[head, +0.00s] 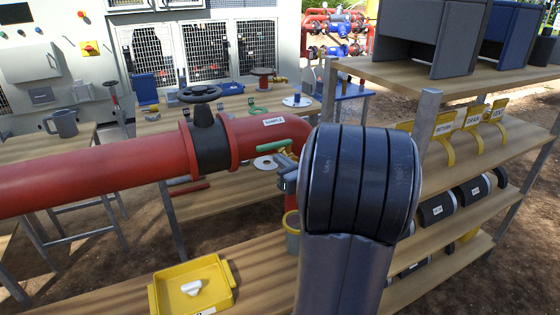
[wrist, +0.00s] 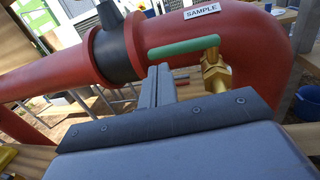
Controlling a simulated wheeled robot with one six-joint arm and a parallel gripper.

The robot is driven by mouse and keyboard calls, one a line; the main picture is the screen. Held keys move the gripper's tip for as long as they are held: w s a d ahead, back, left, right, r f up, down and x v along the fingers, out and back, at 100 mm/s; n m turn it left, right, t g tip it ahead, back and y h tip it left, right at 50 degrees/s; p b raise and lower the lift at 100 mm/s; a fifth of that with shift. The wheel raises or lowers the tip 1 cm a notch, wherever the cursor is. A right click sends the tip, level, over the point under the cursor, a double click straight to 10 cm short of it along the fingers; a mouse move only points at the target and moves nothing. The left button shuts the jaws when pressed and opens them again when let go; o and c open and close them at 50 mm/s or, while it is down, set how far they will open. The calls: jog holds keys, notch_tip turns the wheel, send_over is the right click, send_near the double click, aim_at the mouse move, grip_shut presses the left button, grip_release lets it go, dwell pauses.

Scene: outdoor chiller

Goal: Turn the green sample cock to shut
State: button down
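The green sample cock handle (wrist: 184,47) lies roughly level in the wrist view, running left from its brass body (wrist: 213,75). The brass body sits at the red pipe's bend, under the SAMPLE label (wrist: 201,11). In the head view the green handle (head: 273,146) shows just left of my arm, which hides part of the cock. My gripper (wrist: 161,72) has its grey fingers side by side, with nothing seen between them. Their tips are just below the handle's left end; I cannot tell whether they touch it. In the head view my gripper (head: 286,176) is partly hidden.
The thick red pipe (head: 90,172) with a black valve (head: 209,145) crosses the left side. A yellow tray (head: 213,290) and a bucket (head: 292,238) are below. A wooden shelf rack (head: 480,165) with yellow tags stands right of my arm.

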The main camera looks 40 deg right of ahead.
jog(key=s+a, duration=0.1)
jog(key=s, duration=0.7)
jog(key=shift+s+a, duration=0.25)
jog(key=shift+a, duration=0.15)
jog(key=shift+w, duration=0.1)
